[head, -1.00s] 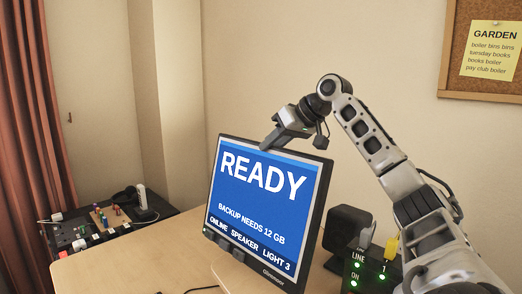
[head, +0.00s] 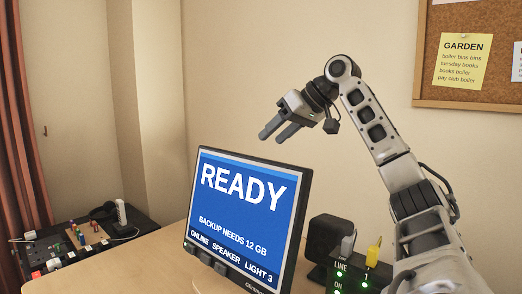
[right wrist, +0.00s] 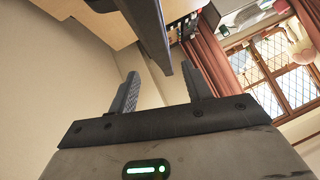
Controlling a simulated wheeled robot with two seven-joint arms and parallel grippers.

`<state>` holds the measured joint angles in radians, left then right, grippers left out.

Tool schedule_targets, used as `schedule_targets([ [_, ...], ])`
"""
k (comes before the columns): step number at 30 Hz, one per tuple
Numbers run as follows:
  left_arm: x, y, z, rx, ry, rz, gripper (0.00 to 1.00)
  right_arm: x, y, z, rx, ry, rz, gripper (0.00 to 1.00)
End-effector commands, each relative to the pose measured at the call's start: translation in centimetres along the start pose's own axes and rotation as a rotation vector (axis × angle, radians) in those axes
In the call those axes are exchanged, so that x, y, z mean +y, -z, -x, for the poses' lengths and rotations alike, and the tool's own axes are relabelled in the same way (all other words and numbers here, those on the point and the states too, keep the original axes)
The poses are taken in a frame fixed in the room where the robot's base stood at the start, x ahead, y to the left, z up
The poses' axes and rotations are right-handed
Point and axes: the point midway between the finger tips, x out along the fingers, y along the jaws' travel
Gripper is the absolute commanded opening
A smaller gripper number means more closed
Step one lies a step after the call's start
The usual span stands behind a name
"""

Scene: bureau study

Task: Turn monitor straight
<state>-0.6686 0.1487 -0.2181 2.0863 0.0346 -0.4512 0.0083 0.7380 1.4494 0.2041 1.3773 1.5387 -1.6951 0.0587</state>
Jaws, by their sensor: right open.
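The monitor (head: 240,215) stands on the desk in the head view, its lit blue screen reading READY. In the right wrist view the two fingers (right wrist: 160,82) are apart. A dark panel, likely the monitor (right wrist: 150,32), shows edge-on beyond them, between the fingertips. The monitor's foot is mostly hidden. My left gripper is not in view.
A black speaker (head: 326,240) and a dark box with green lights and plugged cables (head: 350,270) stand just right of the monitor. A low dark surface with small items (head: 75,245) is at the left. A corkboard (head: 435,95) hangs on the wall.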

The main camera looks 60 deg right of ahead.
Motion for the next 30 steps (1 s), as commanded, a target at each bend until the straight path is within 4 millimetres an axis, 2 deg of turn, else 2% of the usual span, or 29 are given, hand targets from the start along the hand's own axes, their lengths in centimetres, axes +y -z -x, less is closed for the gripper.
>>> schedule_targets([
  [1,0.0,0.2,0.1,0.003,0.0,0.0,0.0,0.0,0.1,1.4,0.004,-0.002,0.0,0.49],
  [6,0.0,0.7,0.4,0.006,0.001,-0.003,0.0,0.0,0.1,5.0,0.002,-0.001,-0.001,0.49],
  [12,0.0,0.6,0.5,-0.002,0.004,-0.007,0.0,0.0,0.1,7.3,0.0,0.0,-0.001,0.49],
  [30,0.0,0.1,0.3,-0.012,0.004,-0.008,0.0,0.0,0.0,7.7,-0.001,0.001,0.0,0.49],
])
